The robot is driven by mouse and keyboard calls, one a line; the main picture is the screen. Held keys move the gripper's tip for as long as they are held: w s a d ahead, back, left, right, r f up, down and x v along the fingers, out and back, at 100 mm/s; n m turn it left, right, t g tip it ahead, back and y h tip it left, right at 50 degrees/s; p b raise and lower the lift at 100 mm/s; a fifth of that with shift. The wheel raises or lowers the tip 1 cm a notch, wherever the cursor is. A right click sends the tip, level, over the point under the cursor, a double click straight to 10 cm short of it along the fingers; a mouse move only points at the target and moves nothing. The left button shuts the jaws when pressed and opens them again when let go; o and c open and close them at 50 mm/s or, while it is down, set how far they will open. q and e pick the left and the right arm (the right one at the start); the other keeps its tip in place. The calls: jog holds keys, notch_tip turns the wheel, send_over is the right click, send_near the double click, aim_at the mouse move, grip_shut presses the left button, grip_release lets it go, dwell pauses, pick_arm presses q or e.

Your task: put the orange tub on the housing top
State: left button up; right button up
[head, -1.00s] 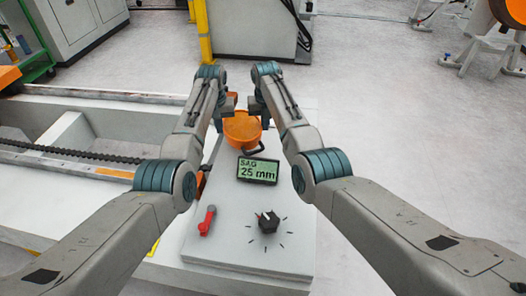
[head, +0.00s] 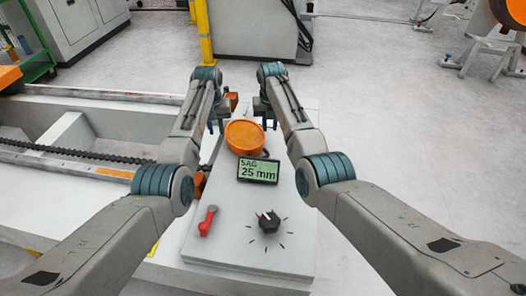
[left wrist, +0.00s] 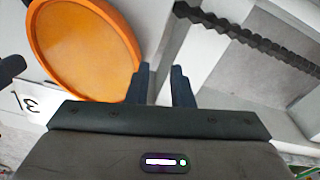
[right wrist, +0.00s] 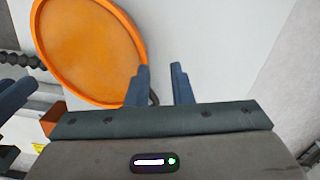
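The orange tub (head: 244,138) stands upright on the light grey housing top (head: 250,218), behind the display; the display hides its lower front. Its round open mouth also shows in the left wrist view (left wrist: 85,45) and the right wrist view (right wrist: 88,50). My left gripper (head: 216,126) is left of the tub, open, with nothing between its fingers. My right gripper (head: 268,118) is to the right and slightly behind the tub, also open and empty. Both grippers appear apart from the tub in the head view.
The display (head: 258,171) reading 25 mm stands just in front of the tub. A red lever (head: 208,221) and a black knob (head: 268,222) are on the front of the housing top. A dark chain (head: 80,154) runs along the gantry at left.

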pick_arm(q)
jog(key=shift+r, duration=0.1)
notch_tip(320, 180, up, 12)
jog(key=shift+s, duration=0.4)
pick_arm(e)
notch_tip(320, 180, up, 12)
jog(key=shift+s, duration=0.4)
pick_arm(q)
jog(key=shift+s+f, duration=0.1)
jog(key=shift+f, duration=0.1)
pick_arm(e)
jog(key=shift+f, duration=0.1)
